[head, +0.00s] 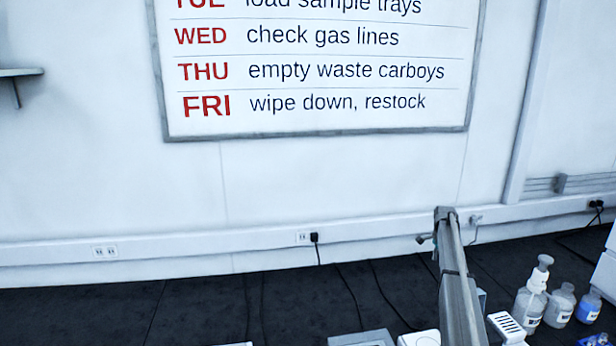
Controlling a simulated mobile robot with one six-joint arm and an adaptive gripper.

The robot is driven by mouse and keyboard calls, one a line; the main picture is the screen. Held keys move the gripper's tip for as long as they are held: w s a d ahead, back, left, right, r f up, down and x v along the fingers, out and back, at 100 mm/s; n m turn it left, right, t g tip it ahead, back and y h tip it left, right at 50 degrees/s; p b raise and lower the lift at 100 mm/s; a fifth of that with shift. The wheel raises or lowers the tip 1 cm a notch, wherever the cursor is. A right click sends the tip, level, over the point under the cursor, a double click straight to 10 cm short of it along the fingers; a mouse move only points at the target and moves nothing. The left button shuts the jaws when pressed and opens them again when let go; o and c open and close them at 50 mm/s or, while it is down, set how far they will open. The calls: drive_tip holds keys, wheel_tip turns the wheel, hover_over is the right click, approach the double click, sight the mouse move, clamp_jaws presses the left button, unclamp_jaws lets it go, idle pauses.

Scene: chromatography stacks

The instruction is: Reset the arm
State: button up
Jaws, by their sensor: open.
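My gripper is not to be made out in the head view. A long grey bar rises from the bottom edge at centre right, above the dark bench. I cannot tell for sure whether it is part of my arm. No fingers can be seen on it.
A dark bench top (220,309) runs along the white wall. At the right stand a white pump bottle (530,298), a clear bottle (559,307) and a blue-filled bottle (588,307). Pale devices (362,338) show at the bottom edge. A whiteboard (320,68) hangs above; cables trail down.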

drive_tip(key=shift+r, duration=0.3)
wheel_tip(320, 180, up, 8)
drive_tip(key=p, duration=0.8)
drive_tip(key=shift+r+p, duration=0.3)
drive_tip(key=shift+p, duration=0.25)
